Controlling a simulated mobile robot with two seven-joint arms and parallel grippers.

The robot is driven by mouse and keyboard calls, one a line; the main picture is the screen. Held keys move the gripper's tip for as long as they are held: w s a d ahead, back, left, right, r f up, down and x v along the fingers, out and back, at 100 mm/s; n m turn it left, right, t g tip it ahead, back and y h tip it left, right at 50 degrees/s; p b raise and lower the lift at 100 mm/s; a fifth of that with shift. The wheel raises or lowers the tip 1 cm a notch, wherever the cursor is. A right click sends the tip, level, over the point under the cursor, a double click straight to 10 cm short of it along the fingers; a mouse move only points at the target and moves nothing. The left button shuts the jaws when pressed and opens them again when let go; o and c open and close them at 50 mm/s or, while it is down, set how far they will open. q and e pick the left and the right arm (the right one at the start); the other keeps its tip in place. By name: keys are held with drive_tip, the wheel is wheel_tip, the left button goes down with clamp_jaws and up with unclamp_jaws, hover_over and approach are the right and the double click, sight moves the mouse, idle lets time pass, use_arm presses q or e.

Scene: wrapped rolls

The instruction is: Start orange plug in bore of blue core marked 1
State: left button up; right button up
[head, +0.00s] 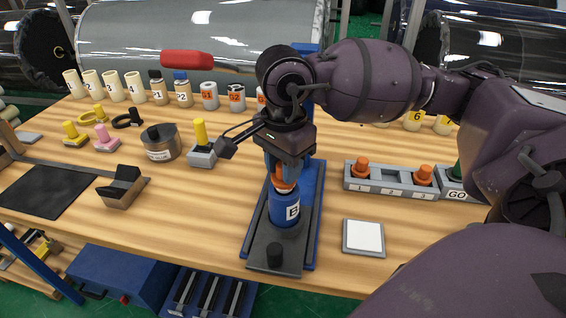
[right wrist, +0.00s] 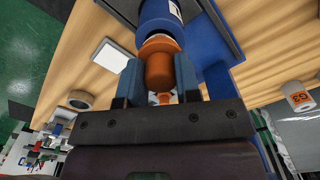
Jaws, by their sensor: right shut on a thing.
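A blue core (head: 285,207) with a white label reading "B" stands upright on the blue fixture with a dark base (head: 256,250). I see no mark 1 on it. My right gripper (head: 284,172) is over the core, pointing down, shut on an orange plug (head: 285,184). In the right wrist view the plug (right wrist: 160,66) sits between the two blue fingers, its broad end at the pale rim of the core (right wrist: 158,14). The plug's end lines up with the core's mouth; how far it is inside, I cannot tell. My left gripper is not in view.
A grey rack (head: 391,187) numbered 1 to 3 holds orange plugs at 1 and 3; slot 2 looks empty. A white-topped pad (head: 363,237) lies right of the fixture. A grey block with a yellow peg (head: 201,150) and a round tin (head: 160,143) stand left.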

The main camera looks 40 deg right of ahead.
drive_tip(key=shift+f+b, duration=0.35)
drive_tip(key=shift+f, duration=0.3)
drive_tip(key=shift+f, duration=0.15)
idle(0.4)
drive_tip(key=o, duration=0.9)
